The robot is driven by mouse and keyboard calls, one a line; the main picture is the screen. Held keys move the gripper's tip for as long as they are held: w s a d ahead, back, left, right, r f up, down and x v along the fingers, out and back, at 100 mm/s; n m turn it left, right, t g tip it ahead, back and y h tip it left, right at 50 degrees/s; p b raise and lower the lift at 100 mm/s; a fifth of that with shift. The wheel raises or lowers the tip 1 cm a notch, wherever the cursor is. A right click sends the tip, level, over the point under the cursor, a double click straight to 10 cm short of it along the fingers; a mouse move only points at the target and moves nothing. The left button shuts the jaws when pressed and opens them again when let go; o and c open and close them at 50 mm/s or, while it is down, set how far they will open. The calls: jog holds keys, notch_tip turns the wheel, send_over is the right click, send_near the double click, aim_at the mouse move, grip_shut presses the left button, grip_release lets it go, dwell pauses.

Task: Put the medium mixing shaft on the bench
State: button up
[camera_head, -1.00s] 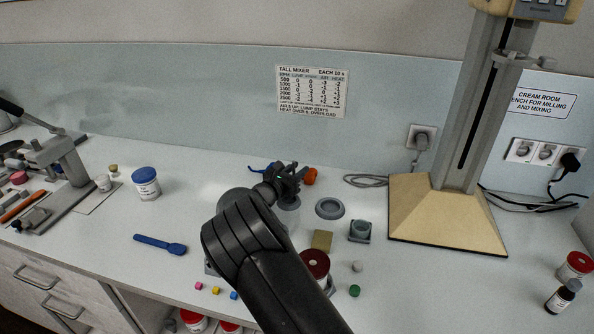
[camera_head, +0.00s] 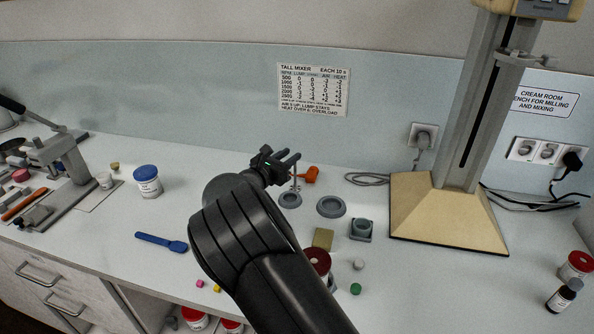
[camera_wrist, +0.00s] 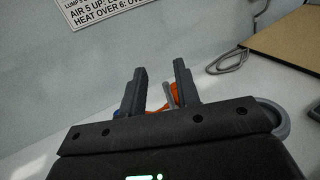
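My gripper (camera_head: 284,159) is raised over the middle of the bench (camera_head: 110,250), its fingers apart. In the wrist view the open fingers (camera_wrist: 160,68) frame a thin grey upright rod (camera_wrist: 168,95), with no visible contact. In the head view this rod (camera_head: 294,184) rises from a small grey round holder (camera_head: 289,201), just below the fingertips. It may be a mixing shaft; I cannot tell its size. An orange piece (camera_head: 310,175) lies behind it and also shows in the wrist view (camera_wrist: 175,92). My arm hides part of the bench.
A grey ring (camera_head: 331,208), a square grey block (camera_head: 361,230) and a tan block (camera_head: 322,238) lie right of the rod. The tall mixer stand (camera_head: 447,215) is farther right.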

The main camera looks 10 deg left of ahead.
jog(key=shift+d+r, duration=0.1)
jog(key=shift+r, duration=0.1)
jog(key=s+d+r+m+g+h, duration=0.1)
jog(key=s+d+r+m+g, duration=0.2)
jog(key=d, duration=0.5)
jog(key=s+d+m+g, duration=0.1)
jog(key=d+m+g, duration=0.1)
jog(key=d+m, duration=0.5)
jog(key=s+d+r+m+g+h, duration=0.1)
jog(key=s+d+r+m+g, duration=0.15)
jog(key=d, duration=0.75)
jog(key=s+d+r+m+g+y, duration=0.2)
jog(key=s+d+m+g+y, duration=0.15)
jog(key=s+d+m, duration=0.45)
jog(key=s+d+m+y, duration=0.2)
jog(key=s+m, duration=0.3)
jog(key=s, duration=0.8)
jog(key=s+d+m+y, duration=0.2)
jog(key=s+m, duration=0.4)
jog(key=s, duration=0.7)
jog(key=shift+s+d+y, duration=0.2)
jog(key=shift+d+y, duration=0.1)
jog(key=shift+y, duration=0.45)
